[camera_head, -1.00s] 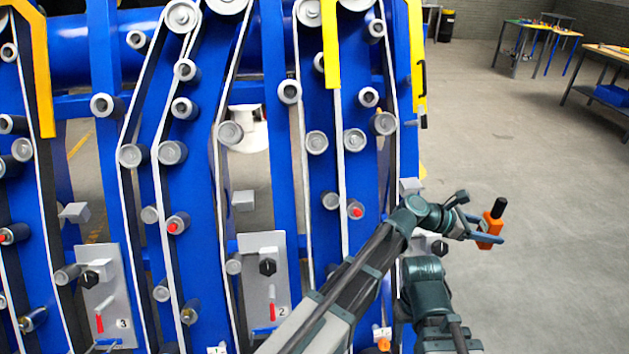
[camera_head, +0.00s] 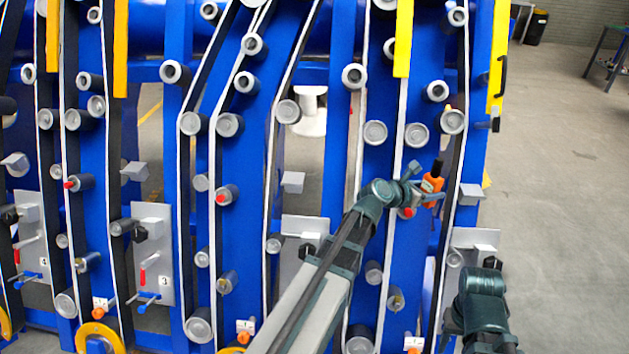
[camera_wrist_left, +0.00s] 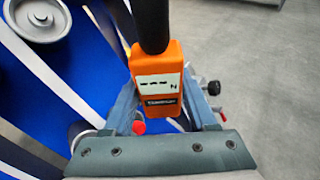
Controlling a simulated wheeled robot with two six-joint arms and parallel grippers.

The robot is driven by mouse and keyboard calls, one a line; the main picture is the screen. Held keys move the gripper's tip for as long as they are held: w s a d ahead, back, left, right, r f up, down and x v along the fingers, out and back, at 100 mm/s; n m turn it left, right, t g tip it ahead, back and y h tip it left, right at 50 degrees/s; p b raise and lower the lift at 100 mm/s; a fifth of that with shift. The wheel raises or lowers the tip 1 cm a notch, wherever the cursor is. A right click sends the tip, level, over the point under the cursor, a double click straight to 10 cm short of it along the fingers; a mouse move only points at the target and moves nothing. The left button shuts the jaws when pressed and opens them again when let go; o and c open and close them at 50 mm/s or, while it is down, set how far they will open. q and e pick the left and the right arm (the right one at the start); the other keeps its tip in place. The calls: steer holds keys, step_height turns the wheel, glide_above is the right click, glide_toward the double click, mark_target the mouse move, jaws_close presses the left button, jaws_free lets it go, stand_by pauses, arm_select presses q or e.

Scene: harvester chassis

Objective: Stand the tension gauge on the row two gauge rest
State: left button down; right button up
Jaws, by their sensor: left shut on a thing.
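The tension gauge (camera_head: 433,183), an orange box with a black handle, is upright in my left gripper (camera_head: 428,197), in front of the machine's rightmost blue frames. In the left wrist view the gauge (camera_wrist_left: 161,85) sits between both fingers, its display and handle visible. A grey ledge (camera_head: 292,182), perhaps the row two gauge rest, stands out left of my left gripper, above a grey plate (camera_head: 305,228). It looks empty. My left arm hides the lower part of that plate, including any number.
Rollers, white-edged belts and yellow bars (camera_head: 403,38) crowd the blue machine. Another grey ledge (camera_head: 470,193) is right of the gauge. The plate marked 3 (camera_head: 152,225) is farther left. Open floor (camera_head: 560,210) lies to the right.

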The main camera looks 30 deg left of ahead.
arm_select(q)
steer(key=s+a+n+y+b, duration=0.1)
steer(key=s+a+n+y, duration=0.2)
steer(key=a, duration=0.9)
steer(key=s+a+f+n+y+b, duration=0.1)
steer(key=s+a+n+y, duration=0.3)
steer(key=a, duration=0.9)
steer(key=s+a+f+n+y+b, duration=0.1)
steer(key=s+a+n+y, duration=0.2)
steer(key=a, duration=1)
steer(key=s+y, duration=0.2)
steer(key=s, duration=0.3)
steer(key=shift+s+f+n+y, duration=0.2)
steer(key=shift+s+n+y, duration=0.1)
steer(key=shift+y, duration=0.1)
steer(key=shift+w+a, duration=0.1)
steer(key=w+a, duration=0.1)
steer(key=w, duration=0.2)
steer(key=w+a, duration=0.2)
steer(key=w, duration=0.2)
steer(key=w+a, duration=0.2)
steer(key=w, duration=0.1)
steer(key=shift+w+a, duration=0.2)
steer(key=shift+w, duration=0.15)
step_height(320, 180, down, 2)
steer(key=shift+s+f+b, duration=0.1)
steer(key=shift+f+b, duration=0.1)
steer(key=shift+b, duration=0.95)
steer(key=shift+f+b, duration=0.7)
steer(key=shift+f+b, duration=0.35)
